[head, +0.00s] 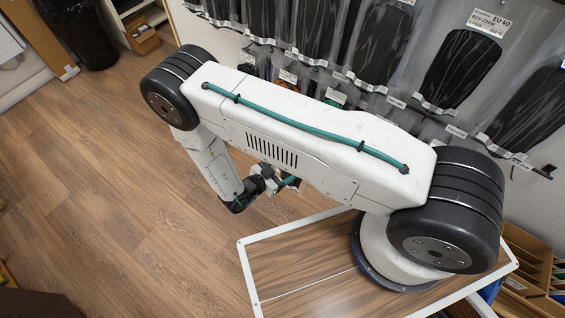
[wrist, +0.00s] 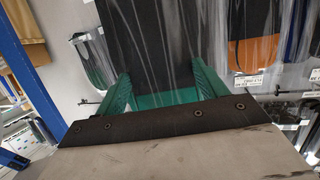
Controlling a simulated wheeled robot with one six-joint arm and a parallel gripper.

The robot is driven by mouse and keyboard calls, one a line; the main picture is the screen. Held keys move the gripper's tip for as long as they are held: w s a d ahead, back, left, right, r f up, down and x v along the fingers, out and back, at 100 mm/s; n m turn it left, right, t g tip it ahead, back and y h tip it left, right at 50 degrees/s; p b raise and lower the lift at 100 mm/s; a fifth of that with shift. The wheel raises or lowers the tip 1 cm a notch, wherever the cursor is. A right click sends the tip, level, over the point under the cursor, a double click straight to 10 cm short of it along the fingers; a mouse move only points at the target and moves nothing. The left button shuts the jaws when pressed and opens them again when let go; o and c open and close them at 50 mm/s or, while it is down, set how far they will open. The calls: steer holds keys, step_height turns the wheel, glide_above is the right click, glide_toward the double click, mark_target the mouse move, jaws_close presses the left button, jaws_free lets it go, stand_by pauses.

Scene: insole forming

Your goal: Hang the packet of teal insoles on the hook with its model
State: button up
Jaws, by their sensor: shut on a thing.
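My gripper (wrist: 161,88) has green fingers on both sides of a clear plastic packet (wrist: 150,42) and is shut on it. The packet shows a large dark sheet and a teal strip at its lower end, between the fingers. Its top runs out of the wrist view. Behind it to the left, a packet with teal insoles (wrist: 92,68) hangs at the wall near a thin hook rod (wrist: 90,102). In the head view my gripper (head: 287,182) is low beside the wall, mostly hidden under my arm; the held packet cannot be made out there.
Rows of hanging packets with dark insoles (head: 460,66) and white labels fill the wall. An orange insole packet (wrist: 254,52) hangs right of the held one. A blue post (wrist: 28,70) stands at the left. The wooden floor (head: 110,200) is clear.

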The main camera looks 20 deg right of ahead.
steer(key=shift+w+d+f, duration=0.1)
steer(key=shift+w+d, duration=0.05)
steer(key=shift+d, duration=0.25)
steer(key=w+d, duration=0.4)
steer(key=d, duration=0.2)
steer(key=shift+w, duration=0.15)
stand_by(0.4)
